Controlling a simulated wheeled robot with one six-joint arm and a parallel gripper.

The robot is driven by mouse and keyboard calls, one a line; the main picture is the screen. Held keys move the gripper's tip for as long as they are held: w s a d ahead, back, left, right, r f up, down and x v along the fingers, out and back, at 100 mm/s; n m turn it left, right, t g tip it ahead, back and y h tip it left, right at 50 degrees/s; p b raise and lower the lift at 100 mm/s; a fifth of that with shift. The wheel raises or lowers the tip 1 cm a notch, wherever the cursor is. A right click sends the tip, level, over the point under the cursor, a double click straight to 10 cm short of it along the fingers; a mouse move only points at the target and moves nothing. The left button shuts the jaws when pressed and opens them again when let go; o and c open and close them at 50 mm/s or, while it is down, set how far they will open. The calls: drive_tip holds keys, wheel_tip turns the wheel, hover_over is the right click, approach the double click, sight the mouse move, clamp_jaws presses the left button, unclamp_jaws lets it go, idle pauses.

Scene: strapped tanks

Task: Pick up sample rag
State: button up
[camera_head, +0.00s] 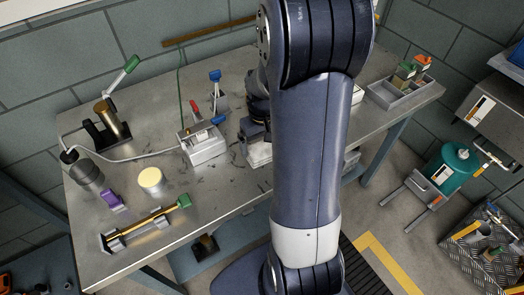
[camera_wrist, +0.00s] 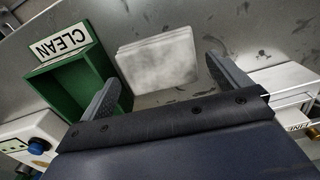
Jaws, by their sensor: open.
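A pale grey-white stack of flat, square folded sheets (camera_wrist: 158,62), which looks like the sample rags, lies on the metal bench in the wrist view. Its layered edge shows at the top. My gripper (camera_wrist: 168,84) is open, with one dark finger to the left of the stack and one to the right. The fingers appear apart from it, and I cannot tell their height above it. A green tray (camera_wrist: 62,82) with a "CLEAN" label stands just left of the stack. In the head view my arm hides the stack and most of the gripper.
The workbench (camera_head: 235,185) holds a white box with levers (camera_head: 204,148), a brass cylinder with a green-handled lever (camera_head: 112,118), a yellow-topped can (camera_head: 151,181) and a brass rod (camera_head: 147,225). A grey divided tray (camera_head: 396,95) stands right. A teal tank (camera_head: 452,170) is beyond the bench.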

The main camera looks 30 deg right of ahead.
sight(262, 148)
drive_tip(key=shift+w+f, duration=0.15)
drive_tip(key=shift+f, duration=1.65)
drive_tip(key=shift+c, duration=0.3)
drive_tip(key=c, duration=0.5)
drive_tip(key=shift+c, duration=0.3)
wheel_tip(262, 148, up, 10)
drive_tip(key=shift+r, duration=0.1)
